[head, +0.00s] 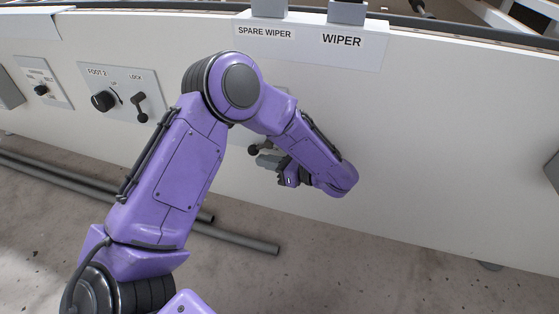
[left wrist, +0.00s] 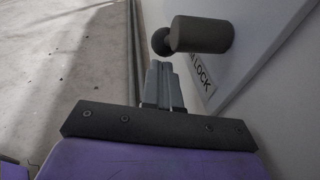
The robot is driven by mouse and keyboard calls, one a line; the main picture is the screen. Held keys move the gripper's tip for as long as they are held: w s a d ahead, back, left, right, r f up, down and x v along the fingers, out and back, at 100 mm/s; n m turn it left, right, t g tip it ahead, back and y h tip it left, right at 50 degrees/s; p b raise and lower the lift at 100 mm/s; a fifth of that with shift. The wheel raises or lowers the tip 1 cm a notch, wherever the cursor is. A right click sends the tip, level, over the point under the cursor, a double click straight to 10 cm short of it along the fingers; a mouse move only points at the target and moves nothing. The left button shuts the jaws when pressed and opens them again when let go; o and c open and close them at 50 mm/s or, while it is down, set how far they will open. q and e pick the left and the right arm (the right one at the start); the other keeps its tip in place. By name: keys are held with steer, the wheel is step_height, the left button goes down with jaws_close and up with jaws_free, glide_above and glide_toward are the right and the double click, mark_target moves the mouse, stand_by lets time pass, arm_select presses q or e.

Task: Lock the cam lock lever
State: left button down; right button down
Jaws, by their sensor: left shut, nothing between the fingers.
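The cam lock lever beside my gripper shows in the left wrist view as a thick dark grey cylinder (left wrist: 202,35) with a round dark ball knob (left wrist: 161,42) on its left. A LOCK label (left wrist: 202,77) is on the white panel beside it. In the head view only the dark knob (head: 253,150) shows clearly; my arm hides most of the rest. My left gripper (head: 262,160) is shut and empty, close beside the knob. In the left wrist view its fingertips (left wrist: 161,66) point towards the knob, just short of it in the picture; contact cannot be told.
A FOOT 2 plate (head: 122,84) with a black dial (head: 103,101) and another LOCK lever (head: 141,107) is on the white panel (head: 420,150) to the left. Grey blocks stand above the SPARE WIPER and WIPER labels (head: 342,41). Pipes (head: 240,238) lie on the floor.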

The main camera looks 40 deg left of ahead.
arm_select(q)
steer(key=shift+s+a+r+y+p, duration=0.15)
steer(key=shift+a+y+p, duration=0.1)
steer(key=shift+a+y, duration=0.15)
steer(key=shift+s+a+r+y+p, duration=0.1)
steer(key=shift+s+a+y+p, duration=0.15)
steer(key=shift+a, duration=0.2)
arm_select(e)
steer(key=shift+w+d+r+m+t, duration=0.1)
steer(key=shift+w+r+m+t, duration=0.3)
steer(key=shift+w, duration=0.15)
arm_select(q)
steer(key=shift+w, duration=0.1)
arm_select(e)
steer(key=shift+h, duration=0.3)
